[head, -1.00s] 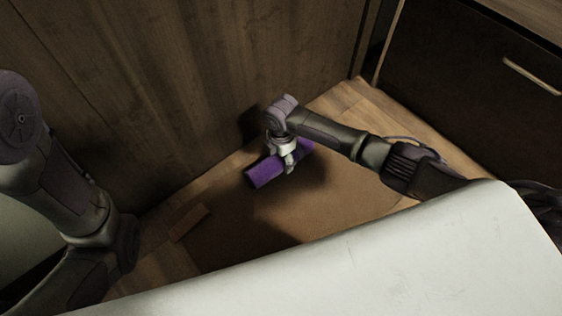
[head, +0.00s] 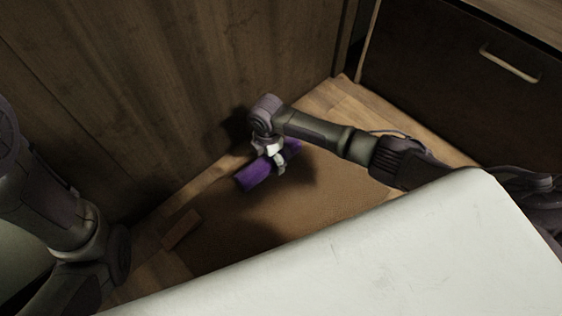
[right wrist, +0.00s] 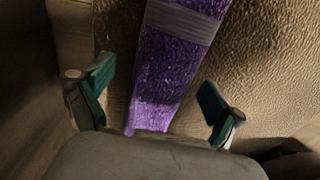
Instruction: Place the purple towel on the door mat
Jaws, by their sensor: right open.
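The purple towel (head: 253,176) is a rolled cylinder lying on the brown door mat (head: 335,188), near its far edge by the wooden panel. In the right wrist view the towel (right wrist: 170,70) runs lengthwise between the fingers, with a greyish band across it and the mat's textured surface (right wrist: 255,60) beside it. My right gripper (head: 274,158) is directly over the towel. Its two fingers, also seen in the right wrist view (right wrist: 156,76), are spread wide on either side of the towel, with gaps showing. My left arm is at the left edge; its gripper is not visible.
A wooden panel (head: 150,80) rises behind the mat. A dark drawer front with a handle (head: 508,62) stands at right. A small wooden block (head: 181,229) lies left of the mat. A large white surface (head: 370,255) covers the foreground.

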